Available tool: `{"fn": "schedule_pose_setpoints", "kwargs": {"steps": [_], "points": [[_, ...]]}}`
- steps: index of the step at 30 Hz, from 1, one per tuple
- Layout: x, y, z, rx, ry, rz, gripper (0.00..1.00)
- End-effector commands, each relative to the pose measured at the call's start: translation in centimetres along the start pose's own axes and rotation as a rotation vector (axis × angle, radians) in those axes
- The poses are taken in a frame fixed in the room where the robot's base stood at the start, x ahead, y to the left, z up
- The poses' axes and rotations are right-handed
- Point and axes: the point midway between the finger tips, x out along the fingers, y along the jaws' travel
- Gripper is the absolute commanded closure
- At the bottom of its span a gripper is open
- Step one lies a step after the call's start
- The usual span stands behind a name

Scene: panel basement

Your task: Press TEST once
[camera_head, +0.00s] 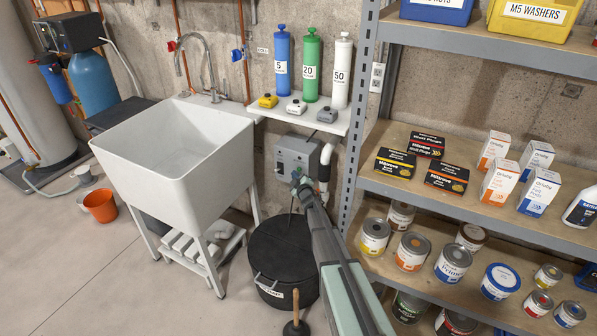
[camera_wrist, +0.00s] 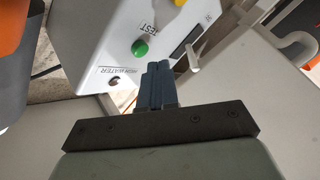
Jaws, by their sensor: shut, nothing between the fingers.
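A grey control box (camera_head: 297,155) is fixed to the wall below the small white shelf, between the sink and the metal rack. In the wrist view the box (camera_wrist: 128,28) looks pale, with a green button (camera_wrist: 140,48) next to the word TEST. A dark round spot (camera_wrist: 115,81) sits by the words HIGH WATER, and part of a yellow item (camera_wrist: 181,2) shows at the top edge. My gripper (camera_wrist: 157,68) is shut and empty, with its fingertips close to the green button and just right of it in the picture. Contact cannot be told. In the head view my gripper (camera_head: 300,184) partly covers the box.
A black lidded bin (camera_head: 276,262) stands below the box, with a plunger (camera_head: 296,315) in front. The white sink (camera_head: 180,150) is to the left. The metal rack (camera_head: 358,120) with boxes and cans is close on the right. A white pipe (camera_head: 325,165) runs beside the box.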

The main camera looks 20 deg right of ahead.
Motion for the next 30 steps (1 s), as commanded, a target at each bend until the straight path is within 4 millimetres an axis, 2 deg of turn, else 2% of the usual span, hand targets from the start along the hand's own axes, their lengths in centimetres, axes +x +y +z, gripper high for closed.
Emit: {"fn": "schedule_pose_setpoints", "kwargs": {"steps": [30], "points": [[0.61,0.45,0.44,0.000,0.000,0.000,1.00]]}}
